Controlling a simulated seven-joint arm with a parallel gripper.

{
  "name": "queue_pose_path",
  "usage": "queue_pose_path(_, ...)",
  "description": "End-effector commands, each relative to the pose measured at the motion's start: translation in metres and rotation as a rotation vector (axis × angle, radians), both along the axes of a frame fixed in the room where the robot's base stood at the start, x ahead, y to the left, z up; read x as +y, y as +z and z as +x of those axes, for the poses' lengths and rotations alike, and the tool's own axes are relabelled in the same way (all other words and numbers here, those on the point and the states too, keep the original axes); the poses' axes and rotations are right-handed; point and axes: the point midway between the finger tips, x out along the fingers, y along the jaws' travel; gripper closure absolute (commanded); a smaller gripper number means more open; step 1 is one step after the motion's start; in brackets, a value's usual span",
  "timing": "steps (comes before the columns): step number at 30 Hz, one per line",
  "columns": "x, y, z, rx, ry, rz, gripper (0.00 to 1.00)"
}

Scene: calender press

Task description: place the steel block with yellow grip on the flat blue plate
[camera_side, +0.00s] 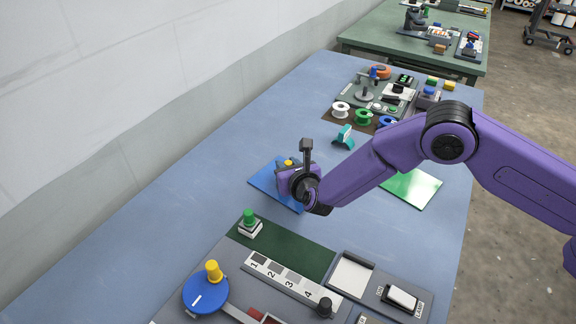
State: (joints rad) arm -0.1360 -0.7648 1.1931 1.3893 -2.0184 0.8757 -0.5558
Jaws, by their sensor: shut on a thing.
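The flat blue plate (264,181) lies on the blue-grey table near the middle of the view. My gripper (290,172) is over this plate and hides much of it. A small yellow part (288,162) shows at my gripper, and I take it for the grip of the steel block. The gripper is shut on it. The steel body is hidden behind my gripper and wrist, so I cannot tell whether it touches the plate.
A green plate (413,187) lies right, under my arm. Spools (363,116) and a teal piece (344,138) stand behind.

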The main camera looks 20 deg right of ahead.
Motion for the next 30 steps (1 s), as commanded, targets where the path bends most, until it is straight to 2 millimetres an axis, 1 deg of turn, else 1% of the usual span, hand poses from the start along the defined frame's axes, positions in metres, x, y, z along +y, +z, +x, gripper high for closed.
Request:
queue_pose_path(6, 0.0, -0.003, 0.0, -0.001, -0.001, 0.0, 1.0)
queue_pose_path(7, 0.0, -0.003, 0.0, 0.0, -0.001, 0.0, 0.64)
queue_pose_path(8, 0.0, -0.003, 0.0, 0.0, -0.001, 0.0, 0.54)
queue_pose_path(9, 0.0, -0.003, 0.0, 0.0, -0.001, 0.0, 0.48)
queue_pose_path(17, 0.0, -0.002, 0.0, 0.0, -0.001, 0.0, 0.48)
queue_pose_path(20, 0.0, 0.001, 0.0, 0.0, 0.0, 0.0, 0.48)
queue_pose_path(25, 0.0, 0.007, -0.016, 0.001, 0.002, -0.002, 0.48)
queue_pose_path(30, -0.002, 0.018, -0.043, 0.001, 0.001, -0.001, 0.48)
